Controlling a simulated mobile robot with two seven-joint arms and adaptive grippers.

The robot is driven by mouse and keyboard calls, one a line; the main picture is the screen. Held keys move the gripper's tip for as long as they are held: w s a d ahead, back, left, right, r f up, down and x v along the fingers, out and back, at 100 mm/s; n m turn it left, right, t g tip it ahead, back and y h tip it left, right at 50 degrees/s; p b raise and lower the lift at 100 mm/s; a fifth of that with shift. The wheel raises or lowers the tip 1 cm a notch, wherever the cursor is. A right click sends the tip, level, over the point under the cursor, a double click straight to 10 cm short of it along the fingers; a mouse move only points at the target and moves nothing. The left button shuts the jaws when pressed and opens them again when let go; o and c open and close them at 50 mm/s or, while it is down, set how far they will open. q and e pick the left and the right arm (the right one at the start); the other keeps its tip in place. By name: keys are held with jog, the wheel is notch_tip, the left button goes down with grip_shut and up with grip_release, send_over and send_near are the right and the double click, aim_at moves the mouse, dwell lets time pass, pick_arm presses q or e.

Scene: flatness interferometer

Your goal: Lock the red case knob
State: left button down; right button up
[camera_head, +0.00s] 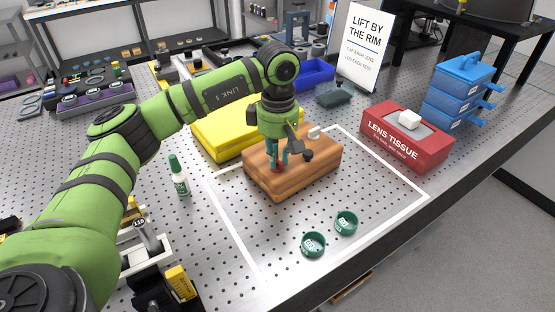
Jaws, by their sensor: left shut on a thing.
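The closed orange-brown wooden case (316,178) lies inside a white outline on the perforated metal table. My left gripper (277,163) points straight down over the case's left half. Its fingers are shut on the small red knob (275,170) on the case top. The fingers hide most of the knob, so I cannot tell which way it is turned. A black knob (308,155) and a small white part (314,132) show to the right of the fingers. My right gripper is not in view.
A yellow case (213,138) lies behind. The red lens tissue box (406,140) and stacked blue trays (459,90) stand at right. Two green rings (313,244) lie in front; a green-capped bottle (179,176) stands left.

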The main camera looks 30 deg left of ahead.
aim_at(278, 160)
pick_arm(q)
jog(key=shift+m+b, duration=0.35)
jog(key=shift+m, duration=0.45)
jog(key=c, duration=1.2)
grip_release()
notch_tip(278, 160, up, 12)
jog(key=shift+f, duration=0.1)
